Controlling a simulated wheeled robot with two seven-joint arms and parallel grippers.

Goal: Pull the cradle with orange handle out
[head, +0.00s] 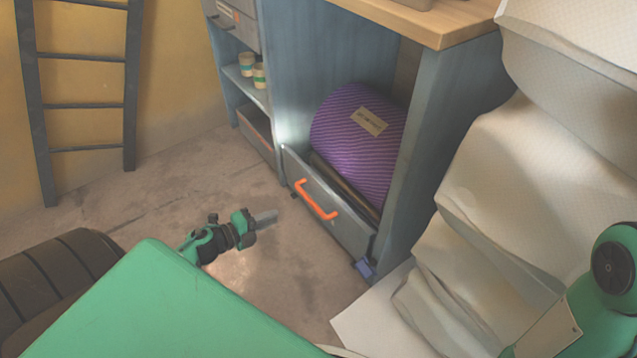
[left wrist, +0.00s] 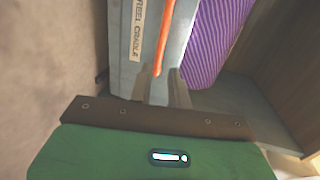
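The grey cradle (head: 338,222) sits low inside a blue-grey cabinet, with an orange bar handle (head: 316,200) across its front. The handle also shows in the left wrist view (left wrist: 163,36), upright in that picture, beside a label reading "REEL CRADLE" (left wrist: 137,30). A purple striped roll (head: 355,125) rests in the cradle. My left gripper (head: 268,217) is low over the floor, left of the handle and apart from it in the head view. Its two fingers (left wrist: 160,88) are spread with a gap, and the handle's near end lines up with that gap. My right gripper is out of view.
The cabinet (head: 395,225) has side walls close around the roll. Left shelves hold small cups (head: 247,65) and a lower bin (head: 257,132). A ladder (head: 130,85) leans at the wall. Large pale wrapped stacks (head: 530,200) stand right. Floor before the cradle is clear.

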